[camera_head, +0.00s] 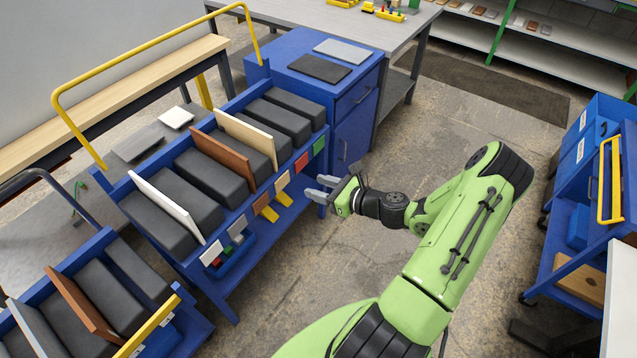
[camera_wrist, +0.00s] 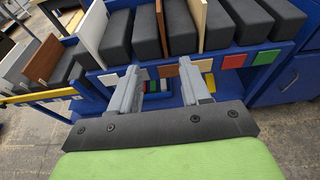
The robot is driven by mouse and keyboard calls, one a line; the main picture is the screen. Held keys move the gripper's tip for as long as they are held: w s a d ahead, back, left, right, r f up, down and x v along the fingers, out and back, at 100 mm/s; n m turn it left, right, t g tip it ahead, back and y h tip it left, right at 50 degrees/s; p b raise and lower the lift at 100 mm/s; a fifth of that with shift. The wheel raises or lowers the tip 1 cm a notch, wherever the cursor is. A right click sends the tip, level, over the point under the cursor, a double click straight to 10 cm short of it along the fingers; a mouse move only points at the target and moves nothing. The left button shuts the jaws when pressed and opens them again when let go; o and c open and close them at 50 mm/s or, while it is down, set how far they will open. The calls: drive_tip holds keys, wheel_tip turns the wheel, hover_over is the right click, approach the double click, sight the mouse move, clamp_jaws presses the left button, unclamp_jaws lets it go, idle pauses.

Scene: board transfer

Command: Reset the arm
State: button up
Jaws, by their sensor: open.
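My green arm reaches in from the lower right in the head view. My gripper (camera_head: 322,190) is in front of the blue rack's right part, over the floor, with nothing between its fingers. In the wrist view my gripper (camera_wrist: 163,88) shows two grey fingers spread apart and empty, pointing toward the rack's front edge. The blue rack (camera_head: 190,262) holds dark grey blocks with upright boards in the gaps: a white board (camera_head: 168,206), a brown board (camera_head: 222,157) and a cream board (camera_head: 246,137). Coloured tags (camera_head: 301,162) line its front.
A second blue rack (camera_head: 190,310) with a brown board (camera_head: 84,305) and a grey board (camera_head: 33,328) stands at lower left. A blue cabinet (camera_head: 354,115) adjoins the rack's right end. A blue cart (camera_head: 565,240) stands at far right. Floor (camera_head: 420,140) is clear around the arm.

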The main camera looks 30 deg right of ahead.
drive_tip(key=shift+s, duration=0.1)
drive_tip(key=s+a+r+n+g, duration=0.2)
drive_tip(key=a+r+n+g, duration=0.2)
drive_tip(key=a+n, duration=0.3)
drive_tip(key=s+a+r+n+g, duration=0.25)
drive_tip(key=a+n+g, duration=0.25)
drive_tip(key=n, duration=0.5)
drive_tip(key=s+a+r+n+h, duration=0.2)
drive_tip(key=s+r+n+h, duration=0.1)
drive_tip(key=s+r+n, duration=0.4)
drive_tip(key=s+a+r+n+t+h, duration=0.1)
drive_tip(key=s+r+n+h, duration=0.1)
drive_tip(key=s+r+n, duration=0.5)
drive_tip(key=s+r, duration=0.2)
drive_tip(key=s, duration=0.2)
drive_tip(key=shift+a+r+h, duration=0.2)
drive_tip(key=shift+a+h, duration=0.15)
drive_tip(key=shift+h, duration=0.05)
drive_tip(key=shift+c, duration=0.5)
